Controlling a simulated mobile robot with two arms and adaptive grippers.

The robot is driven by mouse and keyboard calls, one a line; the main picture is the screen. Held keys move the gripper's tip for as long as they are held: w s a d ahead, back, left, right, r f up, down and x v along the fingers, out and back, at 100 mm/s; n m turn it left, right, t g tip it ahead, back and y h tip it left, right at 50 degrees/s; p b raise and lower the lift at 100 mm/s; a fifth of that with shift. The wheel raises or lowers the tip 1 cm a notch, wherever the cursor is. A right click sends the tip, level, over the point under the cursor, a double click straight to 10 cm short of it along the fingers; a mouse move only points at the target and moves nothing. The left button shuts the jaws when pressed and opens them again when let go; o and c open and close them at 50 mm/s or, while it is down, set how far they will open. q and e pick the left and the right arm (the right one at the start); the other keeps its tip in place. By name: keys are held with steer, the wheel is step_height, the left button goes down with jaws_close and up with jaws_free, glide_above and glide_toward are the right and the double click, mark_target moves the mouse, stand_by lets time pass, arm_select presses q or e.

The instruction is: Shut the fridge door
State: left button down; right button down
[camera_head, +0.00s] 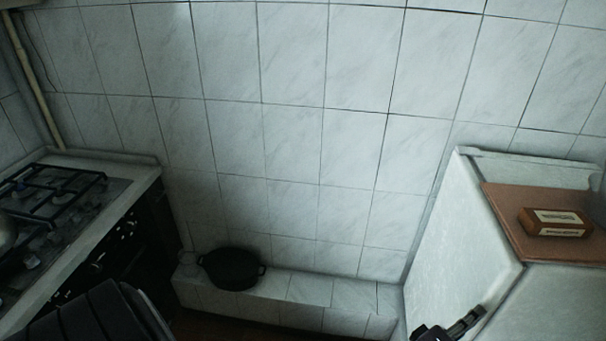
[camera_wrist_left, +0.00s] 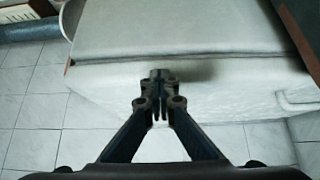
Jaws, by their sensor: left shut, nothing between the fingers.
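The white fridge (camera_head: 465,225) stands at the right of the head view. Its near part (camera_head: 565,295) runs off the lower right, and I cannot tell how far the door stands open. My left gripper (camera_head: 478,313) is at the bottom edge, in front of the fridge's side in the picture. In the left wrist view, the gripper (camera_wrist_left: 160,76) is shut and empty, its fingertips at a pale panel (camera_wrist_left: 230,90) just below a seam. I cannot tell whether they touch it. My right gripper is not in view.
A brown board (camera_head: 505,215) with a small brick-like box (camera_head: 556,222) lies on the fridge. A dark pot (camera_head: 232,270) sits on a low tiled ledge (camera_head: 310,290) along the wall. A gas stove (camera_head: 60,195) is at left. Bare tiled floor (camera_wrist_left: 35,110) shows in the wrist view.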

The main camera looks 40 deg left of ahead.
arm_select(q)
steer(key=shift+w+d+r, duration=0.15)
steer(key=shift+d+r, duration=0.55)
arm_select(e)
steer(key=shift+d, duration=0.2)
arm_select(q)
steer(key=shift+s+a+f, duration=0.1)
steer(key=shift+s+f, duration=0.1)
steer(key=shift+s, duration=0.15)
steer(key=a+f+v, duration=0.1)
steer(key=v, duration=1.1)
steer(key=shift+w, duration=0.2)
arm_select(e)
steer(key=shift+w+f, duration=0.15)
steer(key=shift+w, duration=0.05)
